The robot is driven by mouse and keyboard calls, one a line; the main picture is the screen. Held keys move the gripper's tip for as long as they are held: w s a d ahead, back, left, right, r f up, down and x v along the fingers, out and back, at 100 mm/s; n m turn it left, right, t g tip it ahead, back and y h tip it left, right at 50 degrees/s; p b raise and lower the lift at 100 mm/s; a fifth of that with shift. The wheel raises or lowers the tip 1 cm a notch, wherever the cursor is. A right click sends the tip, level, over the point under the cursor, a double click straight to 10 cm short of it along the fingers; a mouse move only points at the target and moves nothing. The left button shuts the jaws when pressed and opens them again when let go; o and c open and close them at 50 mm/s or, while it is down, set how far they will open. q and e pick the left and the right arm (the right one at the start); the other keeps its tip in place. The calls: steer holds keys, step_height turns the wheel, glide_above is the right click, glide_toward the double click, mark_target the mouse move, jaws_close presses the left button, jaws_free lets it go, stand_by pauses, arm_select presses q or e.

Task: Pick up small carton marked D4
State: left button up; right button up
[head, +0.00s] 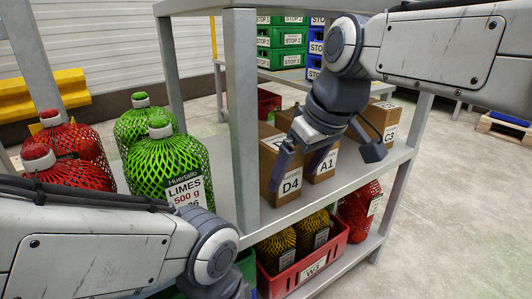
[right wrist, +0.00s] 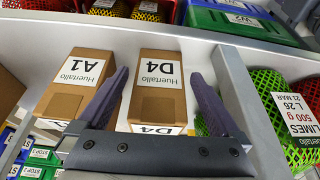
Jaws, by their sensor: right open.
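The small brown carton marked D4 (head: 285,193) stands on the grey shelf, nearest to the shelf's upright post. In the right wrist view the D4 carton (right wrist: 158,95) shows its label between my two finger pads. My right gripper (head: 291,180) reaches down from above. Its fingers are open, one toward each side of the D4 carton, and it holds nothing. In the right wrist view the right gripper (right wrist: 157,75) spans the D4 carton, with one finger near the A1 carton. Only my left arm's wrist shows at the bottom; its fingers are out of sight.
Carton A1 (head: 322,165) stands close beside D4, and carton C3 (head: 388,125) is farther right. The grey upright post (head: 242,110) separates D4 from net bags of limes (head: 168,165). A red crate (head: 335,250) with net bags sits on the shelf below.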

steer(key=shift+w+a+f+b, duration=0.1)
steer(key=shift+w+a+b, duration=0.15)
steer(key=shift+w+a, duration=0.3)
steer(key=shift+w+a+f+b, duration=0.1)
steer(key=shift+w+a+b, duration=0.15)
steer(key=shift+w, duration=0.4)
steer(key=w+a+b, duration=0.1)
steer(key=w, duration=0.1)
steer(key=w+a+b, duration=0.1)
steer(key=a, duration=0.1)
steer(key=shift+w+f, duration=0.15)
steer(key=shift+w, duration=0.2)
steer(key=shift+f+b, duration=0.4)
steer(key=shift+b, duration=0.35)
arm_select(q)
step_height(320, 180, down, 5)
steer(key=shift+f, duration=0.15)
arm_select(e)
jaws_close()
steer(key=shift+w+r, duration=0.1)
steer(key=shift+r, duration=0.15)
